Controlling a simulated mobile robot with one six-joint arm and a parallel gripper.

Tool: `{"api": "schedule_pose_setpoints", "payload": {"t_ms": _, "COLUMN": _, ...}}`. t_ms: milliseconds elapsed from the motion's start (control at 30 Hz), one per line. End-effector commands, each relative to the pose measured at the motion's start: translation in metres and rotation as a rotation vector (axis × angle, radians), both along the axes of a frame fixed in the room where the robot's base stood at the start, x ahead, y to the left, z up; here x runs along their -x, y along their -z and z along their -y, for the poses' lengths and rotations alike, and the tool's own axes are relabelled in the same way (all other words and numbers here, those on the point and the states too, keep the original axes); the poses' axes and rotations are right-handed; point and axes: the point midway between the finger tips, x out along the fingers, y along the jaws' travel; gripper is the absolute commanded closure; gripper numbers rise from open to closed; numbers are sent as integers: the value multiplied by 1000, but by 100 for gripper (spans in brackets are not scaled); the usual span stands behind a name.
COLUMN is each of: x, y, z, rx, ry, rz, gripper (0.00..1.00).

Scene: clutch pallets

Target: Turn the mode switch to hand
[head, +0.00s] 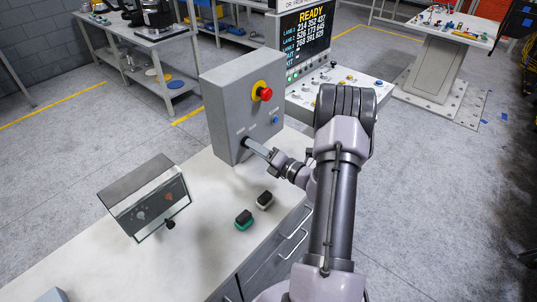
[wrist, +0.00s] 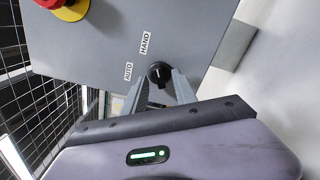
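The mode switch is a small black knob (wrist: 159,73) on the face of a grey control box (head: 225,95). White labels AUTO (wrist: 128,71) and HAND (wrist: 145,43) sit beside it in the wrist view. A small light mark shows on the knob, but I cannot tell for sure which label it points at. My gripper (wrist: 160,82) is at the box face, its two fingers apart, one on either side of the knob. I cannot tell whether they touch it. In the head view my gripper (head: 251,145) hides the knob.
A red emergency button on a yellow base (head: 264,93) and a blue button (head: 275,119) are on the same face. On the bench (head: 200,215) stand a tilted panel (head: 148,205) and two small blocks, green-black (head: 243,219) and white-black (head: 264,200).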

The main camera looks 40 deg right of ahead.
Motion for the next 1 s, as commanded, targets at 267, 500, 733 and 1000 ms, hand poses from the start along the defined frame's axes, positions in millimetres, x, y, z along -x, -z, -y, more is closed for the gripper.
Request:
{"api": "schedule_pose_setpoints", "payload": {"t_ms": 267, "x": 76, "y": -1, "z": 8, "rx": -2, "ry": 9, "rz": -1, "gripper": 66}}
{"api": "schedule_pose_setpoints", "payload": {"t_ms": 500, "x": 144, "y": -1, "z": 12, "rx": -1, "ry": 6, "rz": 0, "gripper": 66}}
{"api": "schedule_pose_setpoints", "payload": {"t_ms": 733, "x": 166, "y": 0, "z": 13, "rx": -1, "ry": 2, "rz": 0, "gripper": 66}}
{"api": "schedule_pose_setpoints", "payload": {"t_ms": 1000, "x": 167, "y": 0, "z": 13, "rx": 0, "ry": 1, "rz": 0, "gripper": 66}}
